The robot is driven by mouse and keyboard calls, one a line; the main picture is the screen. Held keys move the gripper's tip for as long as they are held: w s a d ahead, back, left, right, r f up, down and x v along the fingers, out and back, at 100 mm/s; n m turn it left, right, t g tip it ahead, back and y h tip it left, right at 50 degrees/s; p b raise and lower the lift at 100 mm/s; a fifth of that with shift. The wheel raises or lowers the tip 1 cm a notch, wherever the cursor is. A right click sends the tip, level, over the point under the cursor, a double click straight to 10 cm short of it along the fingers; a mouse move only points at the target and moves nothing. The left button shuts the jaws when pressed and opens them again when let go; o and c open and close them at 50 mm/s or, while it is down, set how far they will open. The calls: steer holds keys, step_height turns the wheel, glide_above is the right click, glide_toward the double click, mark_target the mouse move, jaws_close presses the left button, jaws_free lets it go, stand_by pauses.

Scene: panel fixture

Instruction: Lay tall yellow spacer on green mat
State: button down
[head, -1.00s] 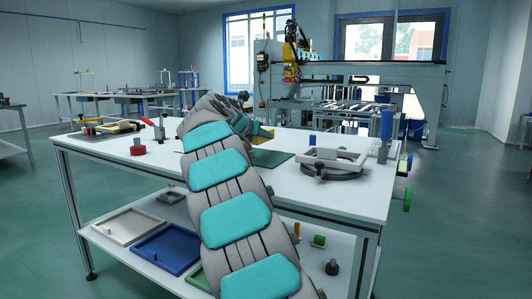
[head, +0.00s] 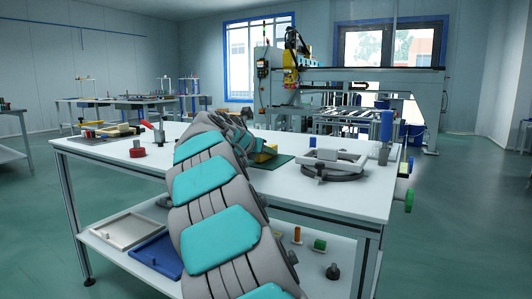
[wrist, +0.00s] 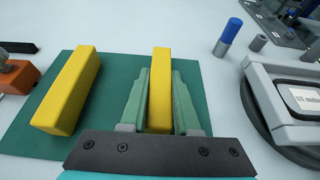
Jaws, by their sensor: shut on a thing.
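The wrist view shows two long yellow spacers. One yellow spacer (wrist: 160,95) is between the fingers of my gripper (wrist: 158,78), which is shut on it. It points away from the camera, over the green mat (wrist: 108,128); I cannot tell whether it touches the mat. The other yellow spacer (wrist: 68,92) lies on the left part of the mat, slightly angled, apart from my left finger. In the head view, my arm hides most of the gripper. A yellow piece (head: 265,153) shows beside the arm, at the green mat (head: 281,160).
A grey ring fixture (head: 334,165) stands right of the mat. A blue-topped post (head: 386,128) is near the table's right end. A red knob (head: 137,149) and small parts are at the left. An orange block (wrist: 20,76) sits left of the mat in the wrist view.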

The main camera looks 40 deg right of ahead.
steer(key=c, duration=0.6)
jaws_free()
steer(key=shift+f, duration=0.1)
steer(key=shift+c, duration=0.2)
steer(key=p+v, duration=0.1)
steer(key=v, duration=1.1)
steer(key=shift+s, duration=0.1)
